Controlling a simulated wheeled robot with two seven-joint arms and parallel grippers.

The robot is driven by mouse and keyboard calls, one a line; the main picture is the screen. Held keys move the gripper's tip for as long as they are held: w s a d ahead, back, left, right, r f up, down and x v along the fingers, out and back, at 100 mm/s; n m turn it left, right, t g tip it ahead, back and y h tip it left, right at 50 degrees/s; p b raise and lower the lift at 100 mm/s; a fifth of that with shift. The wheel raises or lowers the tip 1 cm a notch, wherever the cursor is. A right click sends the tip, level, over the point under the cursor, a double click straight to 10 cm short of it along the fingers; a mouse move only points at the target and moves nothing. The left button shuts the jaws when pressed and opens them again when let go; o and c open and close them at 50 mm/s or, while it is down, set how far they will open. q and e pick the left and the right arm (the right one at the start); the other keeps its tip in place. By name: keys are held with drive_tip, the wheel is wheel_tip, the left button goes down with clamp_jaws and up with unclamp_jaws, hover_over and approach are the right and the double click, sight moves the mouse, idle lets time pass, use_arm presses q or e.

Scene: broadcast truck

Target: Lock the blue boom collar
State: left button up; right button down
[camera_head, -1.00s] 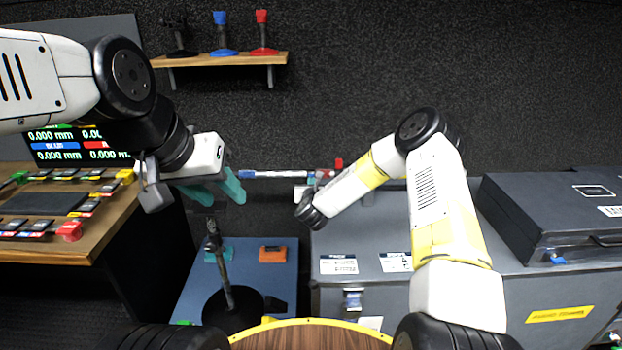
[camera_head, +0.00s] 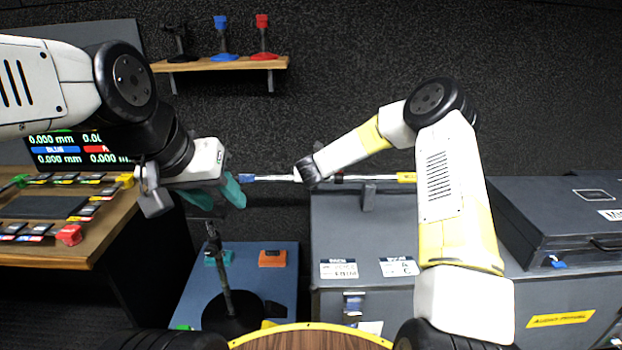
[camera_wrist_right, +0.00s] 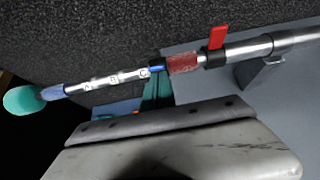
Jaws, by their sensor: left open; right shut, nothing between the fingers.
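The silver boom pole (camera_wrist_right: 110,80) runs sideways, with a blue sleeve (camera_head: 246,178) at its left end. In the right wrist view it carries letters A, B, C, a small blue band (camera_wrist_right: 156,68), a red textured sleeve (camera_wrist_right: 183,63) and a raised red lever (camera_wrist_right: 217,38). I cannot tell which blue part is the collar. My left gripper (camera_head: 236,188) is open beside the blue sleeve; a teal fingertip (camera_wrist_right: 20,101) shows there. My right gripper (camera_wrist_right: 158,90) is shut and empty, its teal fingers by the blue band; contact is unclear.
The pole passes over a grey case (camera_head: 330,225) on a bracket (camera_head: 369,197). A shelf (camera_head: 215,64) holds blue and red stands. A control desk (camera_head: 60,245) is at left, and a blue-topped surface (camera_head: 270,285) is below.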

drive_tip(key=shift+w+r, duration=0.95)
drive_tip(key=shift+r, duration=0.75)
